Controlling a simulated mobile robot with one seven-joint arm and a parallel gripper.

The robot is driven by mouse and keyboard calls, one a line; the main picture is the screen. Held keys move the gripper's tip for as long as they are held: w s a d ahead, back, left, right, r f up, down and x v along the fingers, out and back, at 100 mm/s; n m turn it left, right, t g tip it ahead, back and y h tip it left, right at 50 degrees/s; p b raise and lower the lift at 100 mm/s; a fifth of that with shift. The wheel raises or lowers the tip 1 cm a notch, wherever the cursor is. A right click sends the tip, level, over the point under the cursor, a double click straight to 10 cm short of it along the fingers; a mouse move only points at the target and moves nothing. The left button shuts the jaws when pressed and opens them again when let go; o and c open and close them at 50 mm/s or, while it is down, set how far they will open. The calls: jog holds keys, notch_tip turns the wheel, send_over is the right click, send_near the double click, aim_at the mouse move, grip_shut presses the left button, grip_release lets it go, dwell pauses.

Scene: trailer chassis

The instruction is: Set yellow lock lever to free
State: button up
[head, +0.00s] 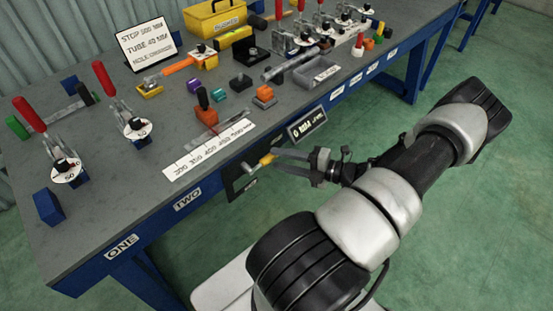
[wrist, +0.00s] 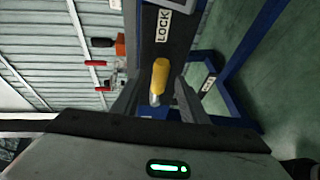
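The yellow lock lever (head: 265,161) sticks out from a black plate (head: 236,184) on the front edge of the workbench. In the wrist view the yellow lever (wrist: 160,76) has a metal base and stands below a white LOCK label (wrist: 163,25). My gripper (head: 279,163) is in front of the plate with its fingers pointing at the lever. In the wrist view my gripper (wrist: 160,98) is open, with one finger on each side of the lever and a gap on both sides. Whether the fingertips overlap the lever in depth is hard to tell.
The workbench (head: 110,205) carries red-handled toggle clamps (head: 113,90), a ruler strip (head: 208,150), a grey tray (head: 317,73) and a yellow toolbox (head: 222,18). A small display sign (head: 307,125) is on the front edge near my gripper. The green floor (head: 480,210) at right is clear.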

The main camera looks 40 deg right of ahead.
jog(key=shift+x, duration=0.95)
jog(key=shift+c, duration=0.2)
grip_shut()
